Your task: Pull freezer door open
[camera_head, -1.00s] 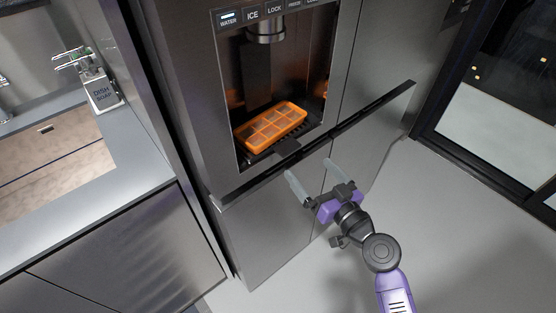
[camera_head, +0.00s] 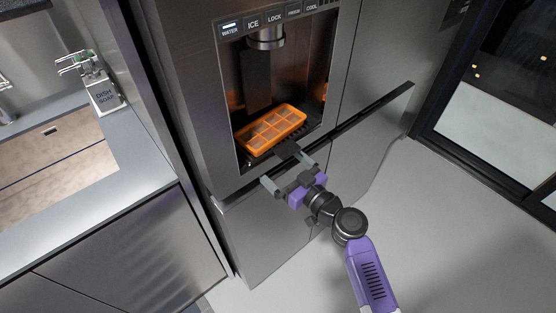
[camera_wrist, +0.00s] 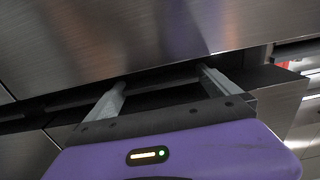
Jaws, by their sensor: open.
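The freezer door (camera_head: 268,235) is the lower steel front of the fridge, below the dispenser; it looks shut. A dark gap (camera_head: 345,124) runs along its top edge, and it also shows in the wrist view (camera_wrist: 150,84). My gripper (camera_head: 287,171) is open and empty, with its two fingers spread along that gap, just below the dispenser. In the wrist view, my gripper (camera_wrist: 160,88) has both fingertips at or under the lower edge of the upper steel panel (camera_wrist: 150,35). I cannot tell whether they touch the door.
An orange ice tray (camera_head: 270,128) sits in the dispenser recess above my gripper. A counter (camera_head: 90,190) with a soap dispenser (camera_head: 104,94) and sink is on the left. Grey floor (camera_head: 430,230) is open on the right, before a black-framed glass door (camera_head: 500,110).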

